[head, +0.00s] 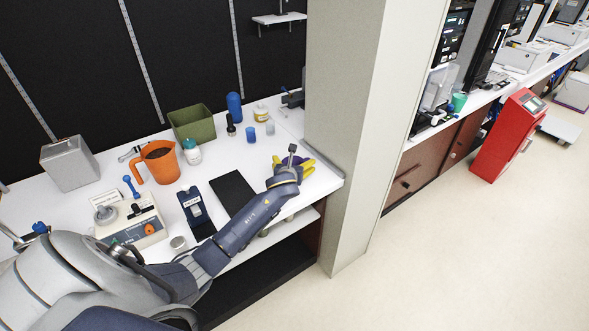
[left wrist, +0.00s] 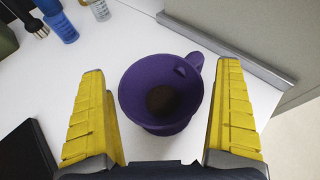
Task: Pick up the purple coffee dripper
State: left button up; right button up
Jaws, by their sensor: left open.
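The purple coffee dripper (left wrist: 131,90) stands upright on the white counter in the left wrist view. Its handle points to the upper right, and a dark brown patch shows inside it. My left gripper (left wrist: 162,115) is open, with its yellow fingers on either side of the dripper and visible gaps to it. In the head view, my left gripper (head: 294,163) is over the right end of the counter. It mostly hides the dripper (head: 287,159), of which only a little purple shows. My right gripper is not in view.
A black flat slab (head: 234,191) lies left of the gripper. A blue cup (head: 250,134), a green bin (head: 191,122) and an orange jug (head: 159,161) stand farther back or left. A pale pillar (head: 360,120) rises close on the right, beyond a grey edge strip (left wrist: 225,48).

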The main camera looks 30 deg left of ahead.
pick_arm(q)
jog(key=shift+c, duration=0.4)
jog(key=c, duration=1.4)
